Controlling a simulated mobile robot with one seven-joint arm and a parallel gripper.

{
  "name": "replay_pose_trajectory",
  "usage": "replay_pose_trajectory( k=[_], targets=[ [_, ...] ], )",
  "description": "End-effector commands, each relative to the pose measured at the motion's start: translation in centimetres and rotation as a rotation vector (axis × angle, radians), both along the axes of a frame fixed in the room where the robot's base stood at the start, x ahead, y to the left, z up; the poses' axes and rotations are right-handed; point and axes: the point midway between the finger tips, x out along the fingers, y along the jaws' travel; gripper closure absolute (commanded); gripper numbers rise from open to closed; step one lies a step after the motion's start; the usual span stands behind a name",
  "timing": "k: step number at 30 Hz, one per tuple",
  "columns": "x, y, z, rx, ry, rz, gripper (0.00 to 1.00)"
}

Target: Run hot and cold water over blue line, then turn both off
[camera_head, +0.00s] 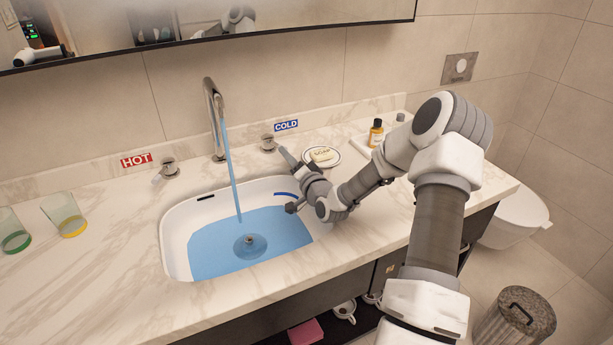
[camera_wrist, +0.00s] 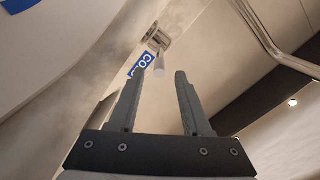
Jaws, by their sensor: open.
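The sink (camera_head: 176,232) holds blue water (camera_head: 215,250), and a stream (camera_head: 231,170) runs into it from the tap (camera_head: 212,100). A dark blue line (camera_head: 285,194) marks the sink's back right wall; the water surface lies below it. The hot handle (camera_head: 168,168) stands left of the tap by a red HOT label (camera_head: 136,160). The cold handle (camera_head: 267,142) stands right of it by a blue COLD label (camera_head: 286,125). My gripper (camera_head: 287,180) is open and empty over the sink's back right corner. In the wrist view, the cold handle (camera_wrist: 158,65) appears between its fingertips, apart from them.
A soap dish (camera_head: 335,163) with soap stands right of my gripper, and an amber bottle (camera_head: 376,132) on a tray is behind my arm. Two glasses, one yellow (camera_head: 64,215) and one green (camera_head: 14,235), stand at the far left. The counter left of the sink is mostly clear.

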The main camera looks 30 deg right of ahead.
Motion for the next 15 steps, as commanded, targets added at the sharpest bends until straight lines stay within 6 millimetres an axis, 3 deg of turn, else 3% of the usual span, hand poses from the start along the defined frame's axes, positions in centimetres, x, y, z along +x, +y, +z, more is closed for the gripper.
replay_pose_trajectory(
  k=[9,15],
  targets=[
    [-7.1,-0.3,0.0,0.001,0.002,-0.001,0.52],
    [-10.1,-0.4,0.0,-0.001,0.001,-0.001,0.52]
  ],
)
